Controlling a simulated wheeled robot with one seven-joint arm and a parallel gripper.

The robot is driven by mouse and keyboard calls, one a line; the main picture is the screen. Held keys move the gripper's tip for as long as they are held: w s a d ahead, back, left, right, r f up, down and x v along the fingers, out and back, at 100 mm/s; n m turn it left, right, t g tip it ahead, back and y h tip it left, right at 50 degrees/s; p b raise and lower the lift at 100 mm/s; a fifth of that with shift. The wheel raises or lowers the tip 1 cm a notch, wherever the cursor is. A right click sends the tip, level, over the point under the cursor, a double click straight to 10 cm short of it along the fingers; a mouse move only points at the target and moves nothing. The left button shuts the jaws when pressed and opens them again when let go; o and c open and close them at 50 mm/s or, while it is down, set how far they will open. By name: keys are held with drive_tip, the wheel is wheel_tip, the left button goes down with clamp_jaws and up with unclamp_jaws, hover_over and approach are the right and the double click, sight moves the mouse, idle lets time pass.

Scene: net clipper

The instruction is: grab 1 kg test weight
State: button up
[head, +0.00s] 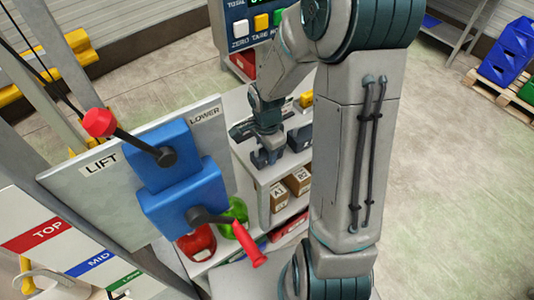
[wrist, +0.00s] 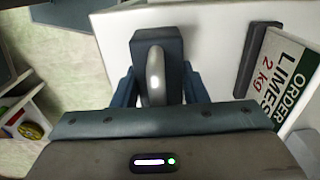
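A dark block-shaped weight with a pale metal handle on top (wrist: 157,45) stands on a white surface in the wrist view. No marking on it is readable, so I cannot tell its mass. My gripper (wrist: 160,90) is over it, with one blue finger on its left and one on its right. The fingers are spread to about the block's width, and I cannot tell whether they press on it. In the head view my gripper (head: 267,155) points down at the top of the white shelf unit (head: 243,104). Another dark block (head: 300,137) stands just right of it.
A sign reading ORDER LIMES 2 kg (wrist: 290,75) lies right of the weight, beside a dark strip (wrist: 249,62). A scale display (head: 250,22) stands behind. Boxes (head: 298,181) sit on a lower shelf. A lift panel (head: 90,180) with red-knobbed levers stands at left front.

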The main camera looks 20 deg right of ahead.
clamp_jaws()
drive_tip(key=shift+w+r, duration=0.1)
drive_tip(key=shift+r, duration=0.05)
